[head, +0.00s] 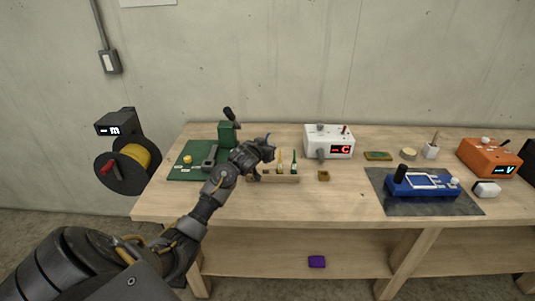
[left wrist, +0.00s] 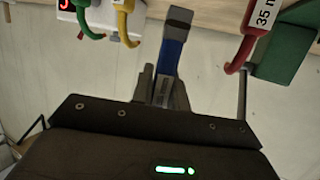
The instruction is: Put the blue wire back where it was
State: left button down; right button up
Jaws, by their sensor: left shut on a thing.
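The blue wire (left wrist: 172,55) is between the fingers of my left gripper (left wrist: 163,92) in the left wrist view. A dark grey piece is at its far end. In the head view my left gripper (head: 266,152) is shut at the left part of the wooden wire rack (head: 285,179), with a bit of blue showing above it. A yellow wire (head: 280,155) and a green wire (head: 294,160) stand upright in the rack, right of the gripper. The gripper hides the rack's left part, so I cannot tell whether the blue wire touches it. My right gripper is not in view.
A red wire (left wrist: 251,38) with a "35 mm" label is close beside the gripper. A green hand machine (head: 228,133) stands left on a green mat (head: 180,174). A white tester (head: 330,141) stands behind the rack to the right. The front table strip is clear.

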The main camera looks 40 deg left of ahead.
pick_arm(q)
jog(key=f, duration=0.1)
jog(key=f+p, duration=0.1)
jog(key=f, duration=0.1)
jog(key=shift+w+a+f+p, duration=0.15)
jog(key=shift+w+f+p, duration=0.05)
jog(key=shift+p, duration=0.1)
jog(key=shift+f, duration=0.1)
jog(key=shift+f, duration=0.1)
jog(key=shift+f+b, duration=0.3)
jog(key=shift+f, duration=0.2)
jog(key=c, duration=1.4)
grip_release()
jog(key=shift+o, duration=0.2)
jog(key=shift+r, duration=0.1)
